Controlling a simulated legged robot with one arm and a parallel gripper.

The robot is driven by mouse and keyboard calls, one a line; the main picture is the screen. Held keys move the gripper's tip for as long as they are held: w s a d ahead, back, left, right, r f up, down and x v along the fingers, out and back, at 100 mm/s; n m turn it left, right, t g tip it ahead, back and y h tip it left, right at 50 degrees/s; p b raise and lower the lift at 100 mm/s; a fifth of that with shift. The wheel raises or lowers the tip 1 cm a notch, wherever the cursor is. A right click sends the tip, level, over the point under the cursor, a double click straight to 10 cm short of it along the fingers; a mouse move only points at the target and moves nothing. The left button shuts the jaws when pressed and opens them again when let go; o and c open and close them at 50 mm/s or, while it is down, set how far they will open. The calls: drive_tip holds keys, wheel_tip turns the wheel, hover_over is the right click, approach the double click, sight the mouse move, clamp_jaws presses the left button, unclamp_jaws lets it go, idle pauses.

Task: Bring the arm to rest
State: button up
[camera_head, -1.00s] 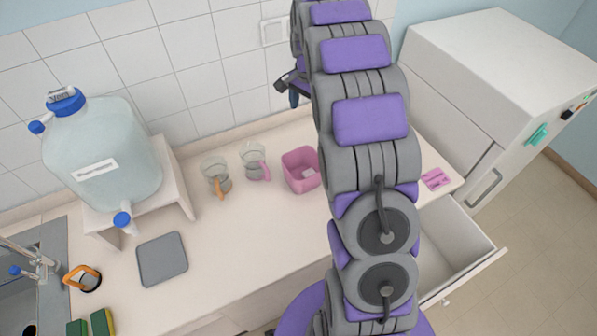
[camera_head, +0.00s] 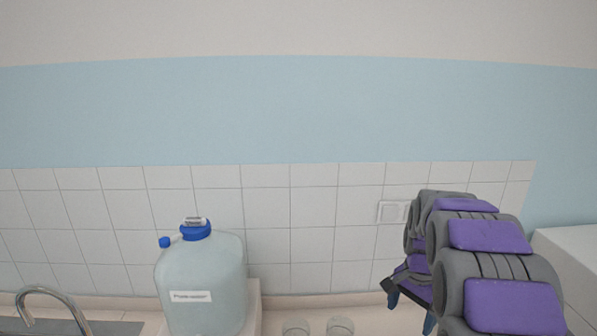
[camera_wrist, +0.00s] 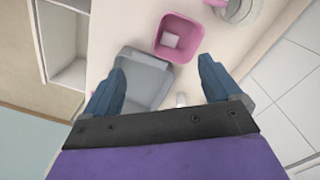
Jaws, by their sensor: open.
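My gripper (camera_head: 410,303) is at the lower right in the head view, in front of the tiled wall. My grey and purple arm reaches up to it from the lower right corner. In the wrist view my gripper (camera_wrist: 160,88) points down over the counter. Its two blue fingers are wide apart, with nothing held between them. Below and between them lies a flat grey piece (camera_wrist: 150,72); I cannot tell what it is. A pink container (camera_wrist: 178,40) stands just beyond it.
A large carboy (camera_head: 205,280) with a blue cap stands at lower left, near a tap (camera_head: 45,292). A white cabinet (camera_head: 570,260) is at right. An open drawer (camera_wrist: 66,45) shows in the wrist view.

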drive_tip(key=s+a+f+n+b, duration=0.3)
drive_tip(key=s+a, duration=0.1)
drive_tip(key=s, duration=0.7)
drive_tip(key=s+a+f+n+g+b, duration=0.1)
drive_tip(key=s+a+f+n+b, duration=0.2)
drive_tip(key=s, duration=0.9)
drive_tip(key=s+a+f+n+b, duration=0.2)
drive_tip(key=s+a+n, duration=0.3)
drive_tip(key=s, duration=0.6)
drive_tip(key=shift+s+f+b, duration=0.35)
drive_tip(key=shift+f+b, duration=0.05)
drive_tip(key=shift+b, duration=0.15)
